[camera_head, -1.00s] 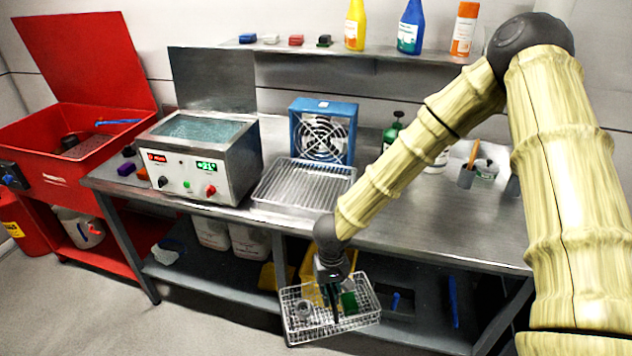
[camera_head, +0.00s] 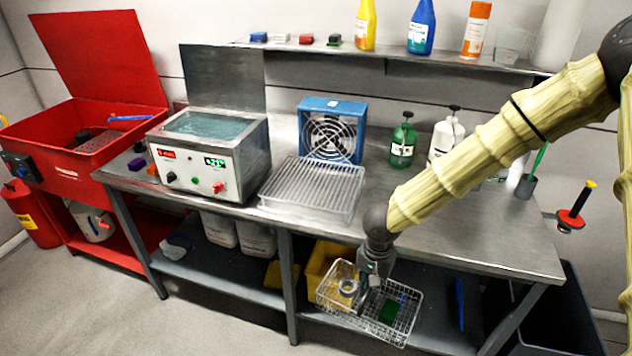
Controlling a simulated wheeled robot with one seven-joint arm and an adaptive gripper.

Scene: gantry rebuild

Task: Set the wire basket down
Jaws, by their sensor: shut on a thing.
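The wire basket (camera_head: 407,328) hangs in front of the steel bench, below the level of its top, in the lower middle of the head view. A grey ring-shaped part (camera_head: 348,287) and a green block (camera_head: 389,311) lie in it. My gripper (camera_head: 368,290) points down into the basket and is shut on it; the fingertips are partly hidden by the wrist and the mesh. The basket looks slightly tilted. I cannot tell its exact gap to the lower shelf behind it.
The steel bench (camera_head: 455,235) carries an ultrasonic bath (camera_head: 215,155), a wire drip rack (camera_head: 312,190) and a blue fan (camera_head: 332,128). A green bottle (camera_head: 403,145) and a white bottle (camera_head: 446,138) stand behind. Bare bench top lies right of the rack. A red parts washer (camera_head: 75,150) stands left.

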